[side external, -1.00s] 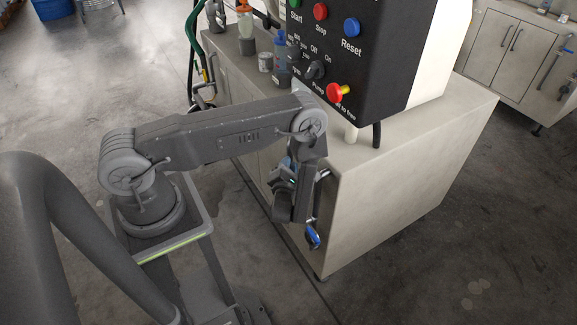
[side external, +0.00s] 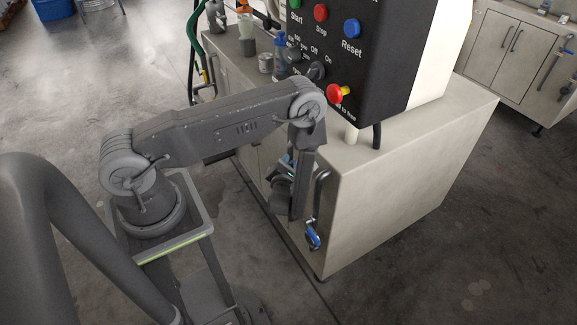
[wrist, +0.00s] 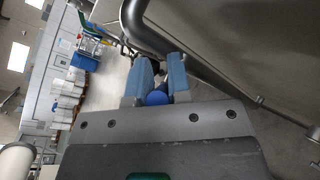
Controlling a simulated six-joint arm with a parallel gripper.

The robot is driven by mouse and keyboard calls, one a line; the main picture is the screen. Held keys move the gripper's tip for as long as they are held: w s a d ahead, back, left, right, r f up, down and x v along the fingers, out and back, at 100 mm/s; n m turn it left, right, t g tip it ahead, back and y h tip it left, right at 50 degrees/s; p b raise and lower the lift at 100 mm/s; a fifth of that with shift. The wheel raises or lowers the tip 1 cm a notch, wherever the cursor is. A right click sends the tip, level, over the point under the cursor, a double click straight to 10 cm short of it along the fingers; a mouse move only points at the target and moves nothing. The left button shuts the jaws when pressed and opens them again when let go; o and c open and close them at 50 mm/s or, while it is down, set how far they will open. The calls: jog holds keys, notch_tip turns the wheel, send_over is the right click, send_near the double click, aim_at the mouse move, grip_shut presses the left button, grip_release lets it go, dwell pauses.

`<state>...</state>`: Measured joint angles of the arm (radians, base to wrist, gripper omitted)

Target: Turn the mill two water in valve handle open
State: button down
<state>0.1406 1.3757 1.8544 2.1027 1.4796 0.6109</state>
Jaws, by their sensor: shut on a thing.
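In the wrist view my gripper (wrist: 158,80) has two blue-padded fingers with a small blue rounded piece (wrist: 157,97) between them. It looks like the end of a valve handle; the rest of it is hidden. In the side view my gripper (side external: 287,163) is beside the cabinet's front side, mostly hidden by my own wrist. Another blue valve handle (side external: 313,237) shows lower on the cabinet, below a dark curved pipe (side external: 321,190), apart from my fingers. No label shows which valve is mill two water in.
The pipe also passes close by my fingers in the wrist view (wrist: 150,40).

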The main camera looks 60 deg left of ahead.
jog(key=shift+a+r+n+g+h, duration=0.3)
jog(key=shift+a+n+h, duration=0.45)
jog(key=shift+h, duration=0.6)
jog(key=shift+a+r+n+g+h, duration=0.15)
jog(key=shift+a+n+g+h, duration=0.45)
jog(key=shift+h, duration=0.7)
jog(key=shift+a+r+n+g+h, duration=0.25)
jog(key=shift+a+n+h, duration=0.5)
jog(key=shift+a+h, duration=0.45)
jog(key=shift+d, duration=0.15)
jog(key=c, duration=1.1)
grip_release()
jog(key=shift+r, duration=0.1)
jog(key=v, duration=1.2)
jog(key=shift+s, duration=0.1)
